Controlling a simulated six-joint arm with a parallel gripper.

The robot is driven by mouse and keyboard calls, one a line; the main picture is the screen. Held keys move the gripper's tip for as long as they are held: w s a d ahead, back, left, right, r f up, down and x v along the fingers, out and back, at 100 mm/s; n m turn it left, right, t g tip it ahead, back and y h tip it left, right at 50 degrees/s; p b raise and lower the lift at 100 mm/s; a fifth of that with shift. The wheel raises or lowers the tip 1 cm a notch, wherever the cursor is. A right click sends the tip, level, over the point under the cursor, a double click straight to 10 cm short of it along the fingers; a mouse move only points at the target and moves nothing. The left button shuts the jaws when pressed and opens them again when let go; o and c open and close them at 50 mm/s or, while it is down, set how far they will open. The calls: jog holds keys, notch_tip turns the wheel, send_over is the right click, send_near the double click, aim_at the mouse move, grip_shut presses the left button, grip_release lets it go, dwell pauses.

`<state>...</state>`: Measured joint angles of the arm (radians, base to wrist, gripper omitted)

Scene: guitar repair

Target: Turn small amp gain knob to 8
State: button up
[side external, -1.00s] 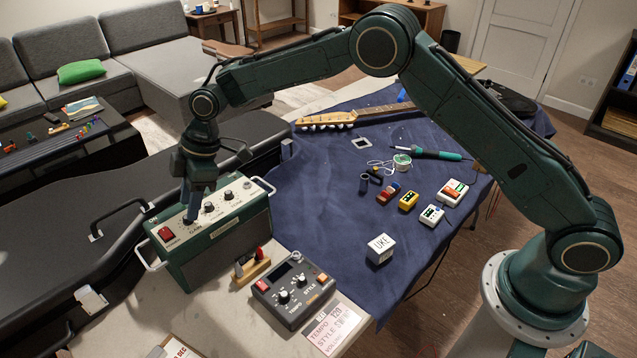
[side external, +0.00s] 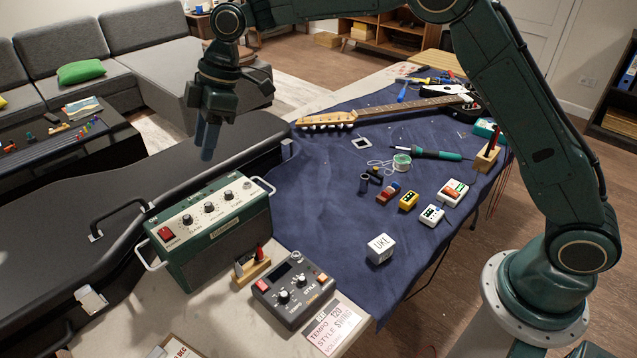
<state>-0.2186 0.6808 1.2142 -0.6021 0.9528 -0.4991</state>
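The small amp (side external: 220,232) is a green box with a pale top panel, standing at the table's left edge beside the black case. Its top carries a red switch (side external: 167,234) and three dark knobs. The gain knob (side external: 188,219) is the one nearest the red switch. Its pointer setting is too small to read. My gripper (side external: 207,150) hangs in the air well above and behind the amp, pointing down, touching nothing. Its fingers appear close together with nothing visible between them, but I cannot tell whether they are fully shut.
A grey drum-machine box (side external: 293,290) and a small wooden holder (side external: 251,268) stand right of the amp. A white cube (side external: 380,248), several pedals and a soldering iron (side external: 425,152) lie on the blue cloth (side external: 320,215). The black case (side external: 60,225) lies at left.

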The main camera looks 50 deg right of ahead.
jog(key=s+d+r+m+t+h, duration=0.1)
jog(key=s+d+r+m, duration=0.3)
jog(key=s+d+r, duration=0.5)
jog(key=shift+s+r+m+t, duration=0.4)
jog(key=shift+s+r, duration=0.15)
dwell(0.3)
jog(key=n+g, duration=0.2)
jog(key=n, duration=0.2)
send_near(187, 217)
jog(key=s+d+r, duration=0.1)
jog(key=d+r, duration=0.2)
jog(key=r, duration=0.2)
jog(key=shift+a+y, duration=0.1)
jog(key=shift+y, duration=0.4)
jog(key=x, duration=1.3)
jog(key=shift+w+a+f, duration=0.1)
jog(key=shift+w+f, duration=0.15)
jog(key=shift+f, duration=0.05)
